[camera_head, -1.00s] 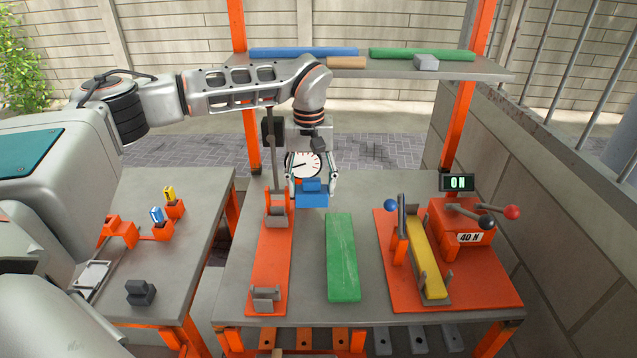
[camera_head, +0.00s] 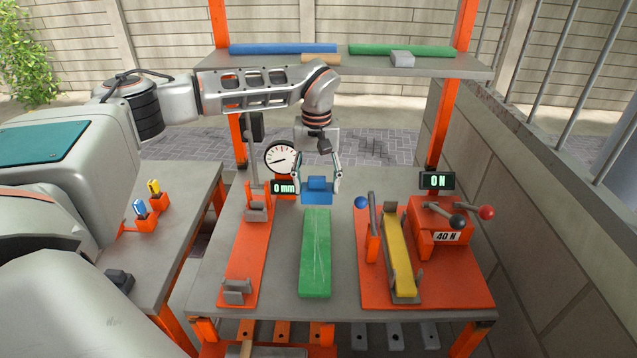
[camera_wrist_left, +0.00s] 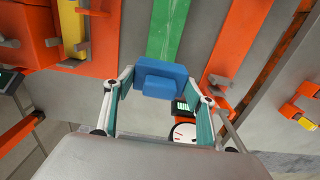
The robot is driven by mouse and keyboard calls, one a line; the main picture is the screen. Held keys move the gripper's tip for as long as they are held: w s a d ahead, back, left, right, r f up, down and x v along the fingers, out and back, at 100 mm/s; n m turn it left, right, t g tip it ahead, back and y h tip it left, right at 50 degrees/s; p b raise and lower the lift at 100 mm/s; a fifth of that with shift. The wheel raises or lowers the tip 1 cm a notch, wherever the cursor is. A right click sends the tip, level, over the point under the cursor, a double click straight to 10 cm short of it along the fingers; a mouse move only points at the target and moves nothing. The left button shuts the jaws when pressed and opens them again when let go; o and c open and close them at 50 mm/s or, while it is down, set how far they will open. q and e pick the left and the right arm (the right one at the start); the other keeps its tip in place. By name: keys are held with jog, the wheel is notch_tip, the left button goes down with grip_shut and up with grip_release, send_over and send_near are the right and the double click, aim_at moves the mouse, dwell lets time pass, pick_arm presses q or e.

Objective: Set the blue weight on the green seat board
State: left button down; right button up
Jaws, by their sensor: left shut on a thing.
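The blue weight (camera_head: 317,190) is a blue block with a smaller block on top. My left gripper (camera_head: 318,184) is shut on it and holds it near the far end of the green seat board (camera_head: 315,254). The green board lies flat on the grey table, long side pointing away from me. In the left wrist view the blue weight (camera_wrist_left: 160,78) is between the fingers, with the green board (camera_wrist_left: 168,28) beyond it. I cannot tell the exact height of the weight over the table. My right gripper is not in view.
An orange stand with a dial gauge (camera_head: 281,159) and "0 mm" display is left of the board. An orange press base (camera_head: 455,281) with a yellow board (camera_head: 397,253) and levers is on the right. A shelf (camera_head: 350,67) with boards spans the back.

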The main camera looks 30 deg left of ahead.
aim_at(318, 197)
pick_arm(q)
jog(key=shift+r, duration=0.15)
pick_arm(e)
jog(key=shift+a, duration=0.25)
pick_arm(q)
jog(key=shift+f+b, duration=0.45)
jog(key=shift+f, duration=2.55)
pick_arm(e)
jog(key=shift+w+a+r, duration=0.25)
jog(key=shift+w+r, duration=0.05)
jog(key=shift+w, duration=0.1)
pick_arm(q)
jog(key=shift+f, duration=0.1)
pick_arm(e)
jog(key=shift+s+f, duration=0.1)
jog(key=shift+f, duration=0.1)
pick_arm(q)
jog(key=shift+f, duration=0.65)
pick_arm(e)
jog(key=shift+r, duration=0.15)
pick_arm(q)
jog(key=shift+f, duration=0.65)
